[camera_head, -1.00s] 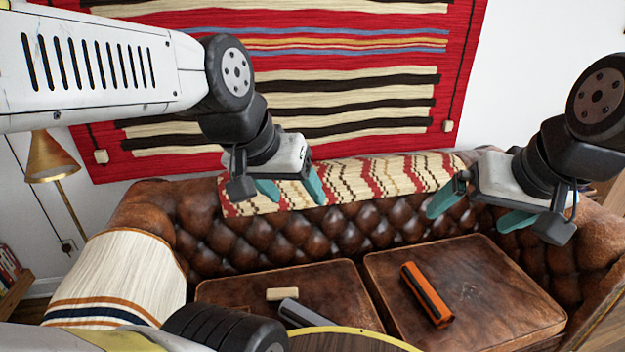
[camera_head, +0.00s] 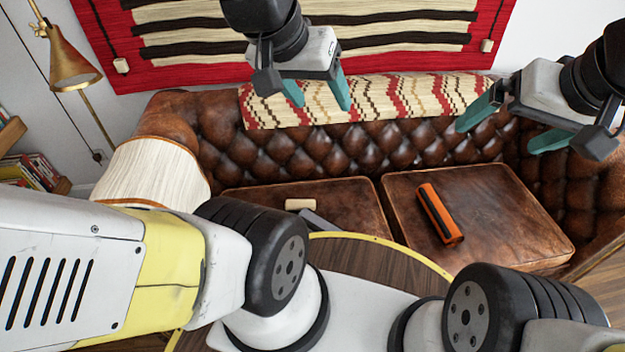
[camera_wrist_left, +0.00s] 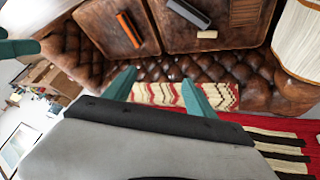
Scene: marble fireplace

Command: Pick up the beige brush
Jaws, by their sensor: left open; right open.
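The beige brush (camera_head: 300,204) is a small light block lying on the left seat cushion of the brown leather sofa. It also shows in the left wrist view (camera_wrist_left: 207,34), near the top. My left gripper (camera_head: 318,95) is open and empty in front of the sofa back, above and behind the brush in the head view. Its teal fingers (camera_wrist_left: 160,92) also show in the left wrist view, spread apart. My right gripper (camera_head: 508,128) is open and empty at the right side of the sofa, well away from the brush.
A dark grey object (camera_head: 318,221) lies beside the brush, partly hidden by the round wooden table (camera_head: 372,262). An orange and black object (camera_head: 440,214) lies on the right cushion. A patterned throw (camera_head: 385,105) covers the sofa back. A brass lamp (camera_head: 72,68) stands left.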

